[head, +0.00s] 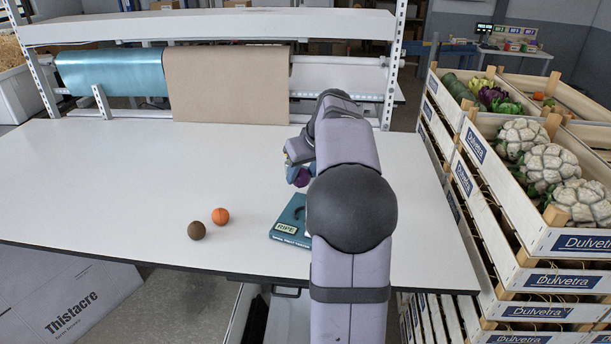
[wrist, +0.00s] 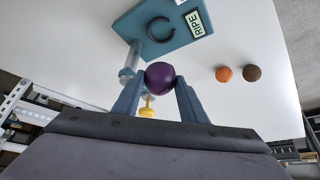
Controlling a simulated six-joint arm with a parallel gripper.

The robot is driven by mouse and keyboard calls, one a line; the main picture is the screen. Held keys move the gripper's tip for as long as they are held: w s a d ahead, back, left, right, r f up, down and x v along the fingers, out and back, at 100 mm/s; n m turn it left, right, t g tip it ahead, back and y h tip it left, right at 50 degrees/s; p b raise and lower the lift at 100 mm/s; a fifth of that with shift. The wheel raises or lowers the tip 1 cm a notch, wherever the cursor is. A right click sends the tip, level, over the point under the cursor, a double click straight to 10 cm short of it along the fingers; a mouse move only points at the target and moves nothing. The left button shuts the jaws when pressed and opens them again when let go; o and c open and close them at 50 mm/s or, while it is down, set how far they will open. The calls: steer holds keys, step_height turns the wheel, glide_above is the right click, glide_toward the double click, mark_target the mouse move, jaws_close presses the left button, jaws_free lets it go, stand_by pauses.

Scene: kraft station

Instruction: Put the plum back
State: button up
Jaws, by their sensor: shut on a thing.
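The purple plum (wrist: 160,77) is held between the two blue fingers of my gripper (wrist: 161,84) in the wrist view. In the head view the plum (head: 303,179) shows just below my gripper (head: 297,170), partly hidden by it. A teal base (head: 288,232) with a RIPE label lies on the table, nearer the camera than the plum and partly covered by my arm. In the wrist view the teal base (wrist: 178,38) shows a dark curved mark. A pale post and a small yellow piece (wrist: 147,107) show beside and behind the plum.
An orange ball-shaped fruit (head: 220,216) and a brown round one (head: 196,231) lie on the white table (head: 120,190), left of the teal base. Crates of vegetables (head: 540,240) stand at the right. A paper roll (head: 228,85) hangs behind. The table's left is clear.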

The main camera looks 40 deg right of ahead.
steer(key=w+a+f+n+y+p, duration=0.2)
steer(key=a+n, duration=0.2)
steer(key=a, duration=0.2)
steer(key=w+a+f+n+g+y+p, duration=0.1)
steer(key=w+a+f+n+p, duration=0.1)
steer(key=a, duration=0.5)
steer(key=w+a+f+n+g+y+p, duration=0.1)
steer(key=w+a+f+n+y+p, duration=0.1)
steer(key=a+n+p, duration=0.2)
steer(key=shift+a+f+n+y, duration=0.15)
steer(key=shift+a+n+y, duration=0.15)
steer(key=shift+a+n, duration=1)
steer(key=shift+w+a+m, duration=0.1)
steer(key=shift+a+m, duration=0.3)
steer(key=shift+f, duration=0.1)
steer(key=shift+f+b, duration=0.75)
steer(key=shift+f, duration=1.15)
steer(key=shift+f+b, duration=0.75)
steer(key=shift+b, duration=0.15)
